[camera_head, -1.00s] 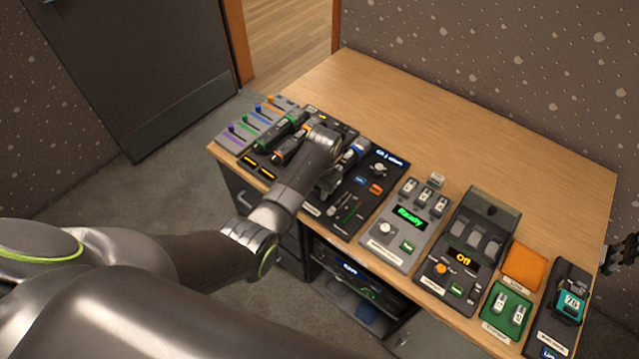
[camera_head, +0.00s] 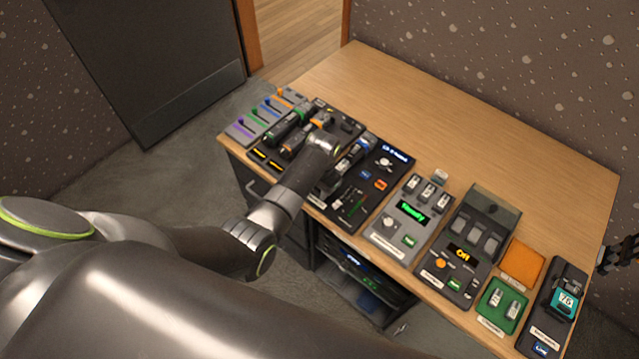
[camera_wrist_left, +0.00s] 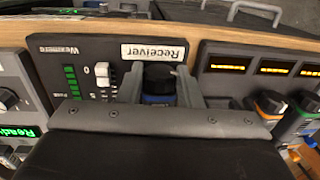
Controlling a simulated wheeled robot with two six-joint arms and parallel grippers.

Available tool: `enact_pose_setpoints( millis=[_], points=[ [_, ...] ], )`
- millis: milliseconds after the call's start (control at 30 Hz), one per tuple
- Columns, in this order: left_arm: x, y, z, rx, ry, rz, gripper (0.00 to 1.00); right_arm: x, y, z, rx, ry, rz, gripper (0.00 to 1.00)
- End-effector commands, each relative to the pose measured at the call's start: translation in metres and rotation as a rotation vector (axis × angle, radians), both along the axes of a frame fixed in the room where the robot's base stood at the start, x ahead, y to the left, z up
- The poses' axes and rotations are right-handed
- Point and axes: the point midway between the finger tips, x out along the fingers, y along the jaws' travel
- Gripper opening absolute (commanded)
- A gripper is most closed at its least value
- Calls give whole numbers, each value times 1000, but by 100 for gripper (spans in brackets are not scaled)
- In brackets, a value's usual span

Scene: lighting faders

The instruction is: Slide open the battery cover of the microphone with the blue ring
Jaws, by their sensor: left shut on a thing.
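The microphone with the blue ring (camera_head: 365,141) lies in the head view on the dark receiver panel, beside my left wrist. In the left wrist view its dark end with a blue band (camera_wrist_left: 158,97) sits between the two fingers. My left gripper (camera_head: 343,172), also in the left wrist view (camera_wrist_left: 160,88), is shut on this microphone. The gripper body hides most of the microphone there, and I cannot make out its battery cover. My right gripper (camera_head: 619,254) shows only in part at the right edge of the head view, away from the microphones; its jaw state is unclear.
A green-ringed microphone (camera_head: 284,127) and an orange-ringed one (camera_head: 296,144) lie close by on the left. Colored faders (camera_head: 245,125) stand at the desk's left end. A "Ready" panel (camera_head: 398,222) and other units line the front edge. The desk's back (camera_head: 470,125) is clear.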

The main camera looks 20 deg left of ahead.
Motion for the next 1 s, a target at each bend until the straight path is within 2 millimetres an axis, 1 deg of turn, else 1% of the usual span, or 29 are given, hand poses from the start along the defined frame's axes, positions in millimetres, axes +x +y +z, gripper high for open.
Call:
enact_pose_setpoints(
  millis=[33,200,233,467,567,667,767,967,1000],
  points=[
    [-1,1,1,0,1,0,33,0,0,2,0,0,0,36],
    [-1,0,0,0,1,0,55,0,0,0,0,0,0,36],
    [-1,0,0,0,0,0,57,0,0,0,0,0,0,36],
    [0,0,0,0,0,0,57,0,0,0,0,0,0,36],
    [0,0,3,-1,-2,0,57,0,0,1,0,0,0,36],
    [0,-1,11,-1,-2,0,57,0,0,1,0,0,0,36],
    [0,-2,25,0,-4,0,57,0,0,2,0,0,0,36],
    [-1,-6,64,-2,-6,0,57,0,0,2,0,0,0,36],
    [-1,-7,73,-1,-6,0,57,0,0,1,0,0,0,36]
  ],
)
